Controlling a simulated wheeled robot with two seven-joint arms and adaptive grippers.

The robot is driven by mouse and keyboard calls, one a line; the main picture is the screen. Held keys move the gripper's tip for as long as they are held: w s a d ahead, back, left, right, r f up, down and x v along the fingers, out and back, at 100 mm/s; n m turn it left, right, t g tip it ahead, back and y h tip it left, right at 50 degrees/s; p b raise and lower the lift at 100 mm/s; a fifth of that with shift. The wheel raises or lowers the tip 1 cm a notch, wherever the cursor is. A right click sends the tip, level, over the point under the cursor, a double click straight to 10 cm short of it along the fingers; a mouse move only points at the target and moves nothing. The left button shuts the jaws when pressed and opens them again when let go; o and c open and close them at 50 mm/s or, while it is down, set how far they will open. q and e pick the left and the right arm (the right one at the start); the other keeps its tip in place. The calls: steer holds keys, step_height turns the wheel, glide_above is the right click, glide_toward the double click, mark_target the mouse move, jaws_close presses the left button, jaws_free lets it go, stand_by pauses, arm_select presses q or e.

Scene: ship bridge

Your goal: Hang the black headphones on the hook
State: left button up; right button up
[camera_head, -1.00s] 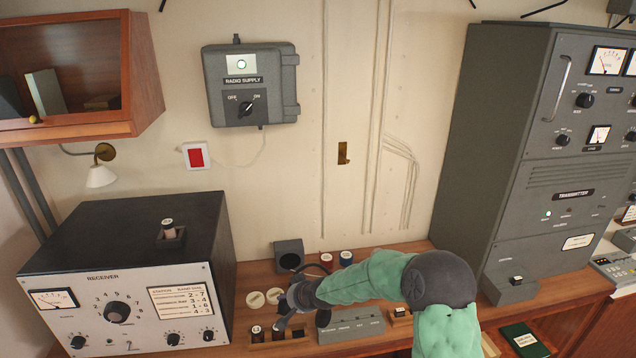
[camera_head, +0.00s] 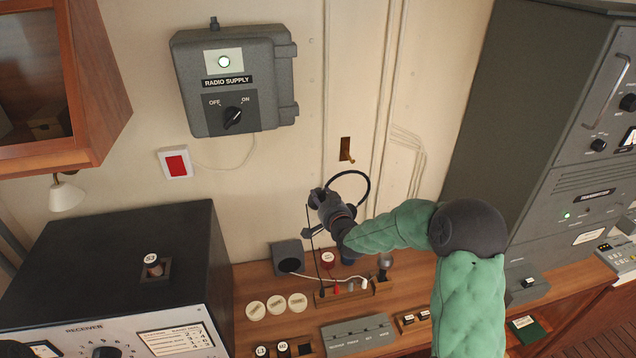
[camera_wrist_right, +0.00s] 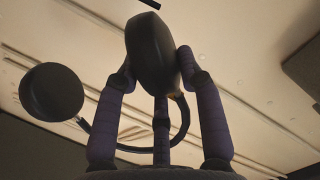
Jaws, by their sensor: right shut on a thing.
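The black headphones (camera_head: 366,184) are held up off the bench, in front of the wall. Their curved band rises to the right of my right gripper (camera_head: 322,200), and a dark cord hangs below. In the right wrist view the fingers of my right gripper (camera_wrist_right: 158,75) are shut around one black ear cup (camera_wrist_right: 150,48). The other ear cup (camera_wrist_right: 52,92) hangs free at the left. The small brass hook (camera_head: 346,150) is on the wall just above the band, and the headphones look apart from it. My left gripper is not in view.
The radio supply box (camera_head: 235,80) is on the wall at upper left. The receiver (camera_head: 120,270) stands at lower left and the tall transmitter cabinet (camera_head: 540,130) at right. The bench (camera_head: 245,330) holds a small grey speaker (camera_head: 288,257), round discs and other small items.

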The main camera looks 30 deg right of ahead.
steer(key=shift+w+d+r, duration=0.1)
steer(key=shift+d+r, duration=0.1)
steer(key=shift+r, duration=0.05)
steer(key=shift+w, duration=0.25)
steer(key=shift+p+x, duration=0.4)
steer(key=shift+x, duration=0.4)
steer(key=shift+d+p+x, duration=0.15)
steer(key=shift+p+x, duration=0.05)
steer(key=shift+x, duration=0.55)
steer(key=shift+d+p+x, duration=0.15)
steer(key=shift+p+x, duration=0.05)
steer(key=shift+x, duration=0.5)
jaws_close()
steer(key=shift+r, duration=0.15)
steer(key=shift+r+n+b, duration=0.25)
steer(key=shift+n+b, duration=0.45)
steer(key=shift+n, duration=0.1)
